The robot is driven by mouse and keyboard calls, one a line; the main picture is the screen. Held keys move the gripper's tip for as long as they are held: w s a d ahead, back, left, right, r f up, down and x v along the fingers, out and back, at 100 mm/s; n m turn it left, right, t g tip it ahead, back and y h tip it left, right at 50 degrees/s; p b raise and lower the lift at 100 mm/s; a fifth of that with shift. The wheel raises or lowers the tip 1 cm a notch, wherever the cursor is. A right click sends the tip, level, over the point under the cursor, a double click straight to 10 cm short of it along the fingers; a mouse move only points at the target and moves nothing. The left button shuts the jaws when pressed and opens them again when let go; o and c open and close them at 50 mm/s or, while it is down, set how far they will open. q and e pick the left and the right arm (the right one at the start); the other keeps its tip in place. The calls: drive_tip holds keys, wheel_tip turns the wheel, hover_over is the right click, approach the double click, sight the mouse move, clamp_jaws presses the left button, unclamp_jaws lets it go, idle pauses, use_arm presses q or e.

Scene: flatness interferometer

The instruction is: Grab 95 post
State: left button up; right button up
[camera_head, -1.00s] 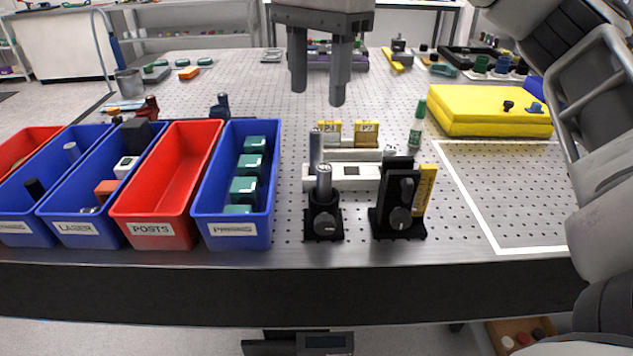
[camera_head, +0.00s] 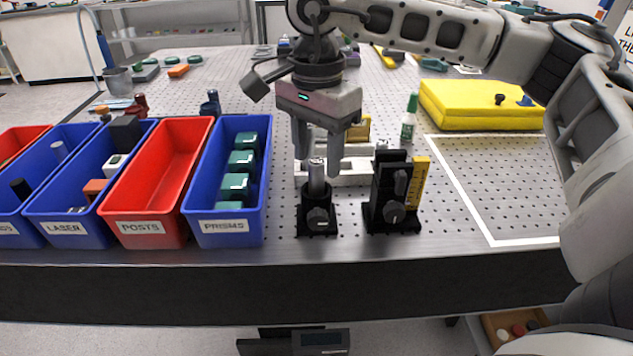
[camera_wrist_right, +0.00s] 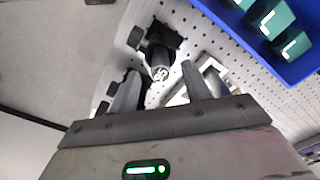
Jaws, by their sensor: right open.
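A silver post (camera_head: 317,180) stands upright in a black holder (camera_head: 317,215) with a knob, near the table's front edge. In the right wrist view the post's top (camera_wrist_right: 160,73) faces the camera and carries a small marking that I cannot read surely. My right gripper (camera_head: 318,162) is open and points down, its fingers at the height of the post's top. In the right wrist view the fingers (camera_wrist_right: 160,88) are apart, with the post's top seen between them; I see no clear contact. My left gripper is not in view.
A black mount (camera_head: 393,200) with a yellow-labelled side stands close right of the holder. A white fixture (camera_head: 365,172) lies behind. Left are the blue PRISMS bin (camera_head: 232,232) and the red POSTS bin (camera_head: 150,235). The white-outlined area (camera_head: 490,190) at right is clear.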

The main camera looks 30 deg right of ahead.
sight(317, 186)
drive_tip(key=shift+f, duration=1.25)
clamp_jaws()
drive_tip(key=shift+r, duration=0.1)
